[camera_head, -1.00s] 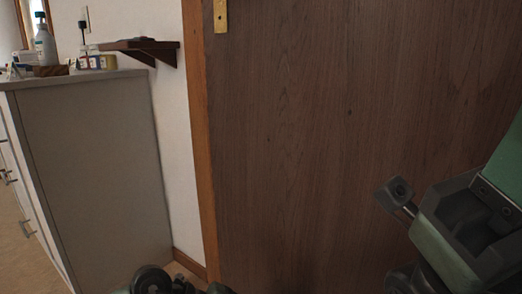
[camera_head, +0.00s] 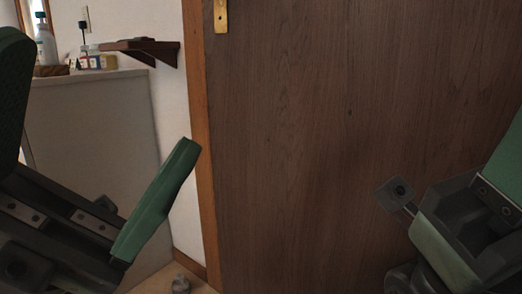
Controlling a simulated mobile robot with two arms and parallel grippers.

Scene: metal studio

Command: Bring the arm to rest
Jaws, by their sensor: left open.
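My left gripper (camera_head: 100,95) fills the lower left, close to the camera, coming in from the left edge. Its two green fingers stand wide apart on a dark body, with nothing between them. One finger is cut off by the left edge; the other leans up and right, overlapping the door frame in the picture. My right gripper (camera_head: 465,215) shows only in part at the lower right, with green and dark parts cut off by the edge. I cannot tell the state of its jaws.
A pale cabinet (camera_head: 95,110) stands at the left, partly hidden behind my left gripper, with a white bottle (camera_head: 46,48) and small items on top. A dark wall shelf (camera_head: 145,47) is beside it. A brown wooden door (camera_head: 310,140) fills the middle and right.

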